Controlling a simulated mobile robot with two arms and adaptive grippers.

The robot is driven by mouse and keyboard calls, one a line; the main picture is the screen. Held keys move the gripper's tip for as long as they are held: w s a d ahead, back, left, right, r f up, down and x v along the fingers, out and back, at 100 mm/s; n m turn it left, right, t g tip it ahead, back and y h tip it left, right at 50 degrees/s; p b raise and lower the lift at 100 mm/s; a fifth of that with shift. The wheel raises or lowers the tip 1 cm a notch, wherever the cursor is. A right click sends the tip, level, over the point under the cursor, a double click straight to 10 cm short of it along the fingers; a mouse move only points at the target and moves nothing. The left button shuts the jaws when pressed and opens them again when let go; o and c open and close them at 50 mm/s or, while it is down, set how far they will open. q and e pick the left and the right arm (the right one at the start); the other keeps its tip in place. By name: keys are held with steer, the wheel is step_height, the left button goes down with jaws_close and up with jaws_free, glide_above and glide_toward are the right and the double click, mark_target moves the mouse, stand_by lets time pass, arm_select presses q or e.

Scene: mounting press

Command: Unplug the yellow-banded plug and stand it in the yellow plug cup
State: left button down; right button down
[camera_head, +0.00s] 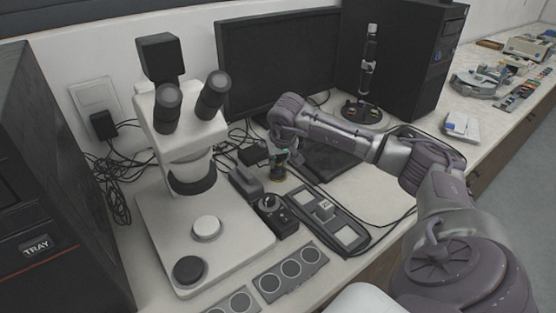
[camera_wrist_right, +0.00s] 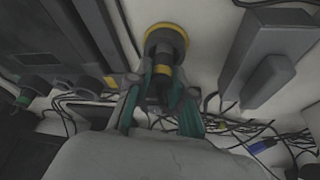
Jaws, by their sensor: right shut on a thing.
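My right gripper (camera_head: 279,164) is low over the bench, in front of the monitor. In the right wrist view its green-padded fingers (camera_wrist_right: 160,108) are shut on a dark plug (camera_wrist_right: 163,77) with a thin yellow band. The plug's far end points at the round yellow-rimmed cup (camera_wrist_right: 153,33) and overlaps its opening. I cannot tell how deep it sits or whether it touches the cup's bottom. In the head view the cup (camera_head: 278,177) shows as a small yellowish ring just under the fingers, partly hidden. My left gripper is not in view.
A microscope (camera_head: 205,225) stands left of the gripper. A grey block (camera_head: 245,184), a black knob box (camera_head: 274,215) and a dark tray (camera_head: 332,220) lie close in front. Loose cables (camera_wrist_right: 235,130) run nearby. A monitor (camera_head: 277,60) stands behind.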

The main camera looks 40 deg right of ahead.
steer(key=shift+f, duration=0.25)
steer(key=c, duration=0.9)
jaws_free()
steer(key=shift+c, duration=0.2)
steer(key=shift+o, duration=0.3)
steer(key=o, duration=0.5)
step_height(320, 180, up, 8)
steer(key=p, duration=0.5)
steer(key=shift+f, duration=0.2)
steer(key=shift+s+f, duration=0.1)
steer(key=shift+f, duration=0.05)
